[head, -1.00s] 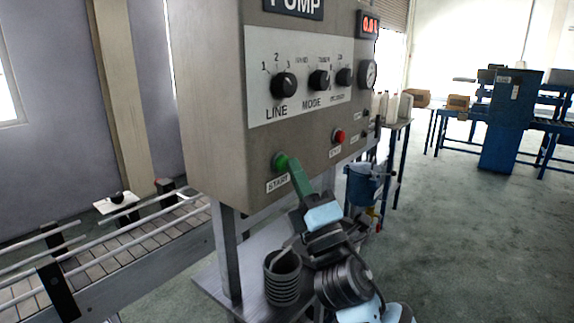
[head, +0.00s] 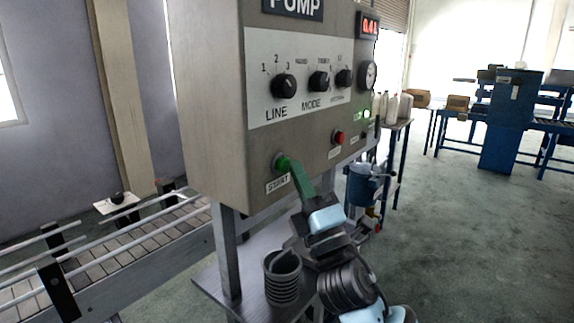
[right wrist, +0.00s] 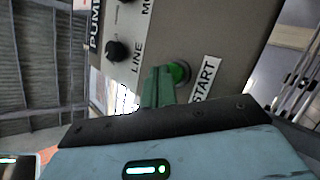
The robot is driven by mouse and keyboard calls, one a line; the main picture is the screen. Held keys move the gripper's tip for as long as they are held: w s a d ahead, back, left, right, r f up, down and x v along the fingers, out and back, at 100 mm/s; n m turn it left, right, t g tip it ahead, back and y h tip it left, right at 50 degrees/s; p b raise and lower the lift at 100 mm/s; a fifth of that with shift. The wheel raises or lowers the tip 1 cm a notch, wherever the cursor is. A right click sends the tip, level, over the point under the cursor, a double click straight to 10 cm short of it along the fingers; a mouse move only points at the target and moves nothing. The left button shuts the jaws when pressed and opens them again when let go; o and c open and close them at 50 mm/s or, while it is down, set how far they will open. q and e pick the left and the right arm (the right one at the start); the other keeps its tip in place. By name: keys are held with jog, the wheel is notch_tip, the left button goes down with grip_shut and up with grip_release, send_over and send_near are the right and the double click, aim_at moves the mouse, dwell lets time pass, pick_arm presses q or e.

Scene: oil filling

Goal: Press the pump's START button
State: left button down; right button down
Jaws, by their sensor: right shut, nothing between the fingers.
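The pump's grey control box (head: 225,120) fills the middle of the head view. Its round green START button (head: 281,162) is on the lower left of the front, above the START label (head: 277,184). My right gripper (head: 297,163), with green fingers, is shut and empty. Its tips are right by the button in the head view. In the right wrist view the fingertips (right wrist: 158,72) overlap the edge of the green button (right wrist: 181,73); I cannot tell whether they touch it. My left gripper is not in view.
A red button (head: 338,137) sits to the right of START. LINE (head: 284,86) and MODE (head: 319,81) knobs are above.

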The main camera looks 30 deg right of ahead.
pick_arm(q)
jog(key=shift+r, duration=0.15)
pick_arm(e)
jog(key=shift+s+d, duration=0.15)
jog(key=shift+s, duration=0.25)
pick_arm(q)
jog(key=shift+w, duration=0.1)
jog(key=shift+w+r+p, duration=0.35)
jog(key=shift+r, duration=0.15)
pick_arm(e)
jog(key=s, duration=0.1)
jog(key=s+d, duration=0.1)
jog(key=s, duration=0.1)
jog(key=s+d, duration=0.1)
jog(key=shift+s, duration=0.3)
